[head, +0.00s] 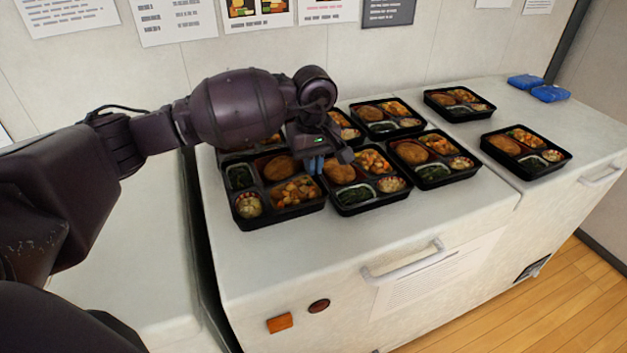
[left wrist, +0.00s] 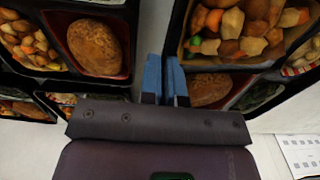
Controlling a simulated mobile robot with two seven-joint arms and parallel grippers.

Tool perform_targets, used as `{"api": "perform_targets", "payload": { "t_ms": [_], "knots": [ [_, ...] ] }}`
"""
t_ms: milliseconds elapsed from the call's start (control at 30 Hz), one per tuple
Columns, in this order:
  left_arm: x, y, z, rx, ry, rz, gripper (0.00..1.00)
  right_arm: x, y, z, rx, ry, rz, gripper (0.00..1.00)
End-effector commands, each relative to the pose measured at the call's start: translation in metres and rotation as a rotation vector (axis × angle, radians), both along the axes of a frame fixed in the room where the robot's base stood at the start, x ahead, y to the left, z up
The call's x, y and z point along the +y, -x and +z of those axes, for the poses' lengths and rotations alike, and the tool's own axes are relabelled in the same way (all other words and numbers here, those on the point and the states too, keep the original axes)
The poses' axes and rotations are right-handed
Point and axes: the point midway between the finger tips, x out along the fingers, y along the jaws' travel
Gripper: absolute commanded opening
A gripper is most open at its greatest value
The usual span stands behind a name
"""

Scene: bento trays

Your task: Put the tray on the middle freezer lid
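Several black bento trays crowd the middle freezer lid (head: 425,205). The front-left tray (head: 262,222) holds a croquette, stew, greens and salad. A second tray (head: 362,211) stands close on its right. My left gripper (head: 316,164) is down at the edge between these two. In the left wrist view its blue fingers (left wrist: 164,80) are close together at the side rim of the front-left tray (left wrist: 178,35) and look shut on it. The second tray (left wrist: 134,45) is beside the fingers. The contact itself is partly hidden. My right gripper is not in view.
The right freezer lid (head: 555,112) carries two trays (head: 530,172) (head: 460,118) and two blue packs (head: 549,94). A left freezer lid (head: 155,245) looks bare where my arm does not hide it. The middle lid's front strip is clear. A wall stands behind.

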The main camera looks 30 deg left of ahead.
Motion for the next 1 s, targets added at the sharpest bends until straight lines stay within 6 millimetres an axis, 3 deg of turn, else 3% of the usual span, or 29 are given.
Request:
{"api": "perform_targets", "payload": {
  "t_ms": [167, 433, 867, 1000],
  "knots": [
    [0.000, 0.000, -0.008, -0.001, 0.001, 0.000, 0.00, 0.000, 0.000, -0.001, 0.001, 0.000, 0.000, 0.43],
    [0.000, 0.000, -0.043, 0.002, 0.001, 0.000, 0.00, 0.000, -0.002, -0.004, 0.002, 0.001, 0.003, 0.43],
    [0.000, 0.000, -0.049, -0.001, 0.000, 0.000, 0.00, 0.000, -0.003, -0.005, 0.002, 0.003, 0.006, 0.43],
    [0.000, 0.000, -0.048, -0.001, 0.000, 0.000, 0.24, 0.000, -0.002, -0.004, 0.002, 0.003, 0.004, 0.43]
  ]
}}
